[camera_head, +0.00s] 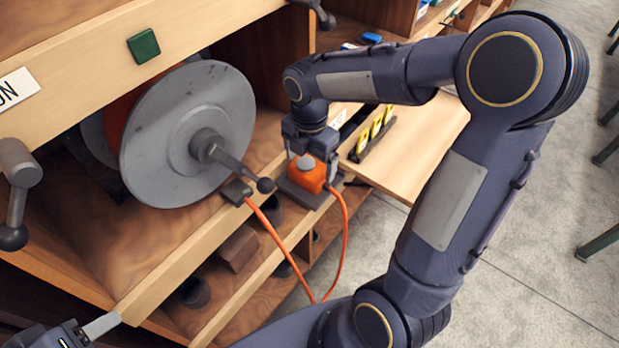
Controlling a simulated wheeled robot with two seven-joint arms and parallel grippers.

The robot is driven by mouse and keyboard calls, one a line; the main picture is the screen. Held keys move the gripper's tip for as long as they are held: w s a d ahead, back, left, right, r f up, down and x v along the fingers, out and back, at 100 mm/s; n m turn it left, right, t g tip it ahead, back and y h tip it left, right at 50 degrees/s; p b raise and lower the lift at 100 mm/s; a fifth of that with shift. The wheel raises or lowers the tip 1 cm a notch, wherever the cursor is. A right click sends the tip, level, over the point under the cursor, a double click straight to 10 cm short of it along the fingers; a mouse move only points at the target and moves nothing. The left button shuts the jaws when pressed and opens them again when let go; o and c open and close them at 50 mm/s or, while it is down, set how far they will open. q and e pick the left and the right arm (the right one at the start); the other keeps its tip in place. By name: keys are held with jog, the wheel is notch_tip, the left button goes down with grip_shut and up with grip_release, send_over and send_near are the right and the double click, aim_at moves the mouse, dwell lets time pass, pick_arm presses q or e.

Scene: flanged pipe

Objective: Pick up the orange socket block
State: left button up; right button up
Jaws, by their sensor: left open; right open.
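The orange socket block (307,180), with a grey round knob on top, sits on a dark plate (296,195) at the front of the wooden bench. An orange cable (343,240) runs from it in a loop down and back to a small dark block (236,192). My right gripper (313,169) is over the socket block, pointing down, open, with its fingers on either side of it. Whether the fingers touch the block is not clear. My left gripper (100,326) shows only partly at the lower left corner, open and far from the block.
A large grey flanged reel (160,140) with a crank handle (237,166) stands left of the block. A grey lever (16,190) is at the left edge. A dark rack with yellow pieces (376,130) stands behind my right gripper. Shelves below hold dark items.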

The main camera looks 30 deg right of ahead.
notch_tip(320, 180, down, 3)
jog(key=shift+a+r+b, duration=0.1)
jog(key=shift+b, duration=0.55)
jog(key=shift+r, duration=0.15)
jog(key=shift+c, duration=0.2)
jog(key=c, duration=0.9)
jog(key=shift+r, duration=0.1)
